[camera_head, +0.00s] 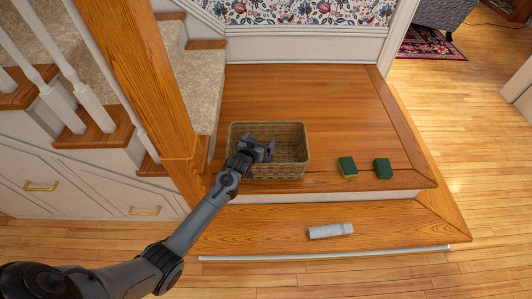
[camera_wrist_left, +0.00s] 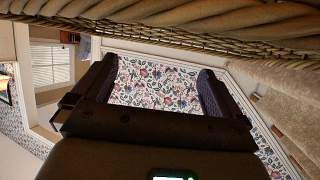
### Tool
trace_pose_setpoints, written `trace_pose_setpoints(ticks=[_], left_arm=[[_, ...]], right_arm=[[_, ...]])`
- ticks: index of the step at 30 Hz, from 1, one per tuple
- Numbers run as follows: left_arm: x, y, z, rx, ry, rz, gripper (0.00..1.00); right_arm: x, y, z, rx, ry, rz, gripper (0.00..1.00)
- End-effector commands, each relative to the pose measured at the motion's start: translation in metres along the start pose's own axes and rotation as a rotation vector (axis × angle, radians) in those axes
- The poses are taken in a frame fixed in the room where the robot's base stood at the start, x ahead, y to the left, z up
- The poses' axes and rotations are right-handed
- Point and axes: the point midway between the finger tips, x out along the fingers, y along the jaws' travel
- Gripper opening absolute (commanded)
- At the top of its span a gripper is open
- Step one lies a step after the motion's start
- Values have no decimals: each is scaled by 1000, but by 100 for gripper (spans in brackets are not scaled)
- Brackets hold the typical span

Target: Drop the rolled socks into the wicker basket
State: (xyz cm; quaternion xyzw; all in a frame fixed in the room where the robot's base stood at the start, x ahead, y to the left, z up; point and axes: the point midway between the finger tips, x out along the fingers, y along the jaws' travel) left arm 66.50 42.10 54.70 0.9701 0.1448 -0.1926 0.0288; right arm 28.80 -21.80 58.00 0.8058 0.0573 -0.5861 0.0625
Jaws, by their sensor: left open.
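The wicker basket (camera_head: 308,148) sits on the upper wooden landing beside the newel post. My left gripper (camera_head: 266,147) is over the near left part of the basket, open, with nothing between its fingers. In the left wrist view the open fingers (camera_wrist_left: 156,72) frame only wallpaper, and the wicker rim (camera_wrist_left: 200,38) runs across the top. The visible part of the basket's inside looks empty; my gripper hides some of it. A pale grey, roll-like item (camera_head: 330,231), possibly the rolled socks, lies on the lower step. My right gripper is in neither view.
Two green sponges, one with yellow showing (camera_head: 347,166) and one darker (camera_head: 383,168), lie right of the basket. The newel post (camera_head: 150,75) and carpeted stairs (camera_head: 200,85) stand at the left. The landing behind the basket is clear.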

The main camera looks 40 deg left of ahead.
Motion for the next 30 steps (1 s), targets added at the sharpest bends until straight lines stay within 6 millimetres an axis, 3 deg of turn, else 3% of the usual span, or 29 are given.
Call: trace_pose_setpoints(ticks=[1, 9, 15, 30], left_arm=[[-11, 0, -4, 0, -2, 0, 100], [-58, 0, -4, 1, -1, 0, 100], [-79, 0, -2, 0, 0, 0, 100], [-86, 0, -1, 0, 0, -1, 100]], right_arm=[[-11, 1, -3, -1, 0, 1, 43], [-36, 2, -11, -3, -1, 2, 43], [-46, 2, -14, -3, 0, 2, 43], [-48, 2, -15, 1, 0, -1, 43]])
